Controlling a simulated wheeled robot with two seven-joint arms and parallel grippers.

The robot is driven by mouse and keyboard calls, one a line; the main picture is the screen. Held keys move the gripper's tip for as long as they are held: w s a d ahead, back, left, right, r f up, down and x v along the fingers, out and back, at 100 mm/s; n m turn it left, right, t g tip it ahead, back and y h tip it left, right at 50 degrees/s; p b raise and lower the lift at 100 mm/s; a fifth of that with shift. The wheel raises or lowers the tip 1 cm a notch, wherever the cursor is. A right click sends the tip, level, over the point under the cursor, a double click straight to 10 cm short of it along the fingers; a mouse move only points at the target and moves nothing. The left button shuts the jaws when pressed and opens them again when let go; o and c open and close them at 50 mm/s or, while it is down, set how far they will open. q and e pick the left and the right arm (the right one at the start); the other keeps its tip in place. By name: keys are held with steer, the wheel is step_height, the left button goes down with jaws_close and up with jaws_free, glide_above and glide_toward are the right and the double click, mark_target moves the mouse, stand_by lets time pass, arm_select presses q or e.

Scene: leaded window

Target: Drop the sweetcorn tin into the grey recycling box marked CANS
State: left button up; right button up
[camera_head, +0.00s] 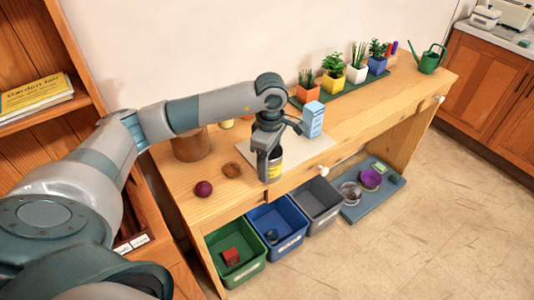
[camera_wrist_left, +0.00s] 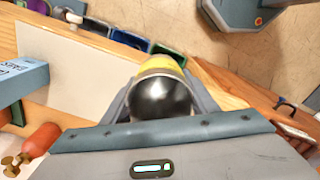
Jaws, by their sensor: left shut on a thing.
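My left gripper (camera_head: 268,148) is shut on the sweetcorn tin (camera_head: 274,168), a dark metal tin with a yellow label. It holds the tin near the front edge of the wooden table; I cannot tell if the tin touches it. In the left wrist view the tin (camera_wrist_left: 160,98) sits between the fingers with its shiny dark end facing the camera. The grey recycling box (camera_head: 334,211) stands on the floor below the front edge, to the right of the tin. Its label is too small to read. My right gripper is not in view.
A blue box (camera_head: 294,243) and a green box (camera_head: 249,273) stand left of the grey one. A blue-and-white carton (camera_head: 313,120), a dark red ball (camera_head: 203,189) and a brown round thing (camera_head: 232,170) are on the table (camera_head: 405,100). A blue-grey tray (camera_head: 358,211) lies right of the boxes.

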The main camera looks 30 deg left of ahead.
arm_select(q)
steer(key=s+d+f+m+b, duration=0.1)
steer(key=s+d+f+m, duration=0.3)
steer(key=s+m, duration=0.3)
steer(key=s+d+f+m+b, duration=0.1)
steer(key=s+d+f+m, duration=0.4)
steer(key=m, duration=0.7)
steer(key=shift+s+d+f+m+b, duration=0.2)
steer(key=shift+s+d+m+b, duration=0.1)
steer(key=shift+s+d, duration=0.8)
steer(key=shift+w+d, duration=0.1)
steer(key=shift+w, duration=0.1)
